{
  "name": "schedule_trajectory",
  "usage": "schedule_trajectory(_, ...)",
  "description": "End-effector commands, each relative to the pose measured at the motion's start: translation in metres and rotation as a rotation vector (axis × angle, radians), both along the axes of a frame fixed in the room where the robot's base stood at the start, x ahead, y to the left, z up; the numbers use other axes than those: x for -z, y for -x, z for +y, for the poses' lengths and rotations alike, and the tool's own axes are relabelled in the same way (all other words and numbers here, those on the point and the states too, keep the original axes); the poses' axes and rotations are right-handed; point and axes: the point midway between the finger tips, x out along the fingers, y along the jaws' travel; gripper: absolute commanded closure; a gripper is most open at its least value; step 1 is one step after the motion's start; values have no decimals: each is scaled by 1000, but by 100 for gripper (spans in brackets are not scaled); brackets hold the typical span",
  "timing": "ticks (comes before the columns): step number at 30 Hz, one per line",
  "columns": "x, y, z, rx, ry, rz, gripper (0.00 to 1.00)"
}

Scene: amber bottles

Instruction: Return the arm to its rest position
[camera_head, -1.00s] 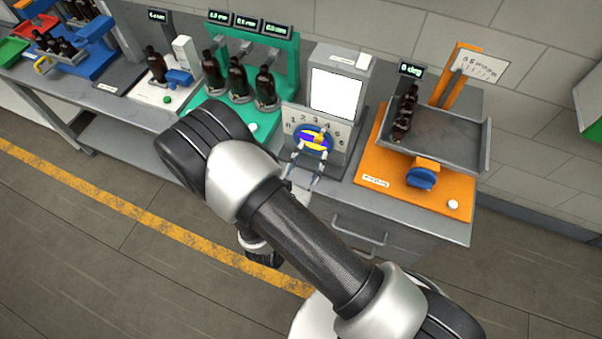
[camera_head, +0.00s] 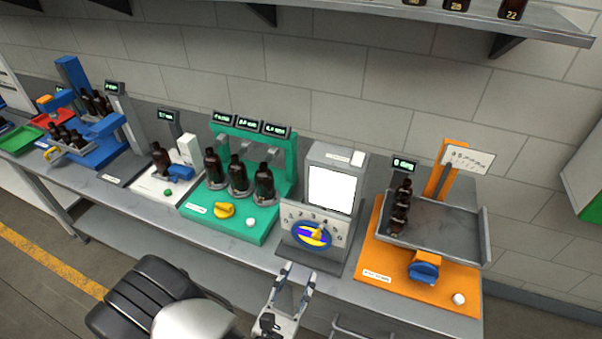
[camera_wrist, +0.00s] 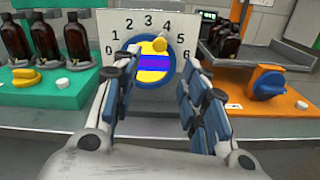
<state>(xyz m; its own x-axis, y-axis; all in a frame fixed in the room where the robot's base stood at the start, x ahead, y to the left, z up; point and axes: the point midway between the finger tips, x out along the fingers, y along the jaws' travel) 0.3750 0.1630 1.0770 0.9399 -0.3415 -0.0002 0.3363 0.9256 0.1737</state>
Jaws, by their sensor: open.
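My gripper (camera_head: 291,290) is open and empty in the head view, low in front of the bench edge, below the grey machine with the numbered dial. In the wrist view my gripper (camera_wrist: 155,88) shows two spread fingers with the dial between and beyond them. The dial (camera_head: 312,234) is blue and yellow with a purple band. It also shows in the wrist view (camera_wrist: 153,76), where its yellow pointer knob lies near the 4. The fingers appear apart from the dial.
A green station (camera_head: 228,222) with brown bottles and a yellow knob stands left of the dial machine. An orange station (camera_head: 440,292) with a blue knob, tilted grey tray and bottles stands right. A shelf (camera_head: 450,14) with bottles hangs above. Floor in front is clear at left.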

Motion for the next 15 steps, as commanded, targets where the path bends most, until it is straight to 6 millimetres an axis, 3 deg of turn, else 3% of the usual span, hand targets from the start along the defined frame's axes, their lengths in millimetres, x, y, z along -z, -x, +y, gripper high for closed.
schedule_trajectory(5, -6, -3, -5, 35, -16, -7, 60)
schedule_trajectory(8, -22, -9, -24, 146, -61, -23, 60)
schedule_trajectory(11, -47, -12, -59, 333, -144, -44, 60)
schedule_trajectory(15, -77, 0, -115, 636, -299, -64, 60)
